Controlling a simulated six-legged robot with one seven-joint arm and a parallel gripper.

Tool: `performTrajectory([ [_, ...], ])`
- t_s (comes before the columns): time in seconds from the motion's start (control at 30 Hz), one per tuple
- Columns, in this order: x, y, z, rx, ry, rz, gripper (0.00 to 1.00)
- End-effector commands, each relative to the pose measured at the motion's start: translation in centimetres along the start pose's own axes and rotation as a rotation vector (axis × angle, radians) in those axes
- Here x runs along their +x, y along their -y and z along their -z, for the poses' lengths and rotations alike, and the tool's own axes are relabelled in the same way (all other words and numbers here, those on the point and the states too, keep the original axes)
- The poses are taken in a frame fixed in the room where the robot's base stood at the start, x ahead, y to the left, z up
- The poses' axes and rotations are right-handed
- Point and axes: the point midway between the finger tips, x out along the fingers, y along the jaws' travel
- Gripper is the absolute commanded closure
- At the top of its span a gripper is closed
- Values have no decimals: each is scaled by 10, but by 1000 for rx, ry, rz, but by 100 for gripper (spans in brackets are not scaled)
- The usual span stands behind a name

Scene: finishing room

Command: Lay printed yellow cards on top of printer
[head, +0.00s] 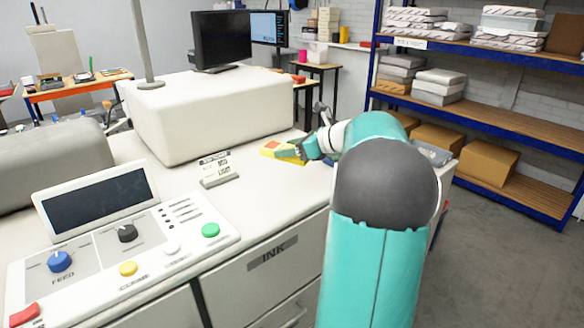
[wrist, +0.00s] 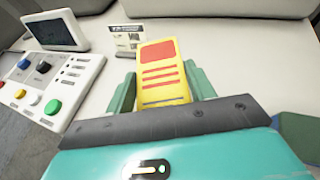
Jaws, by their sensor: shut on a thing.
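The printed yellow cards (wrist: 160,88), with a red block and red lines on their face, sit between the two fingers of my gripper (wrist: 162,97) in the wrist view. My gripper is shut on them. In the head view the cards (head: 271,147) show as a yellow and red patch beside my gripper (head: 300,150), at or just above the printer's flat white top. The printer (head: 262,190) is the large white machine with an INK panel on its front. I cannot tell whether the cards touch the printer top.
A small printed sign (head: 218,168) stands on the printer top left of the cards. A control panel (head: 125,235) with a screen and coloured knobs is at the left. A raised white housing (head: 205,115) rises behind. Blue shelves (head: 490,110) stand at the right. Bare printer top lies around the cards.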

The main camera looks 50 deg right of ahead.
Motion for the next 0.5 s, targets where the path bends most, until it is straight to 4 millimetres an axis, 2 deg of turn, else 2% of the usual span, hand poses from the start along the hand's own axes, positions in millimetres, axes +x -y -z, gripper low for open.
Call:
performTrajectory([
  [0.03,7,8,11,5,-1,-3,77],
  [0.2,23,29,33,3,0,-3,77],
  [0.43,34,42,46,2,0,-2,77],
  [0.5,38,42,54,3,0,-2,77],
])
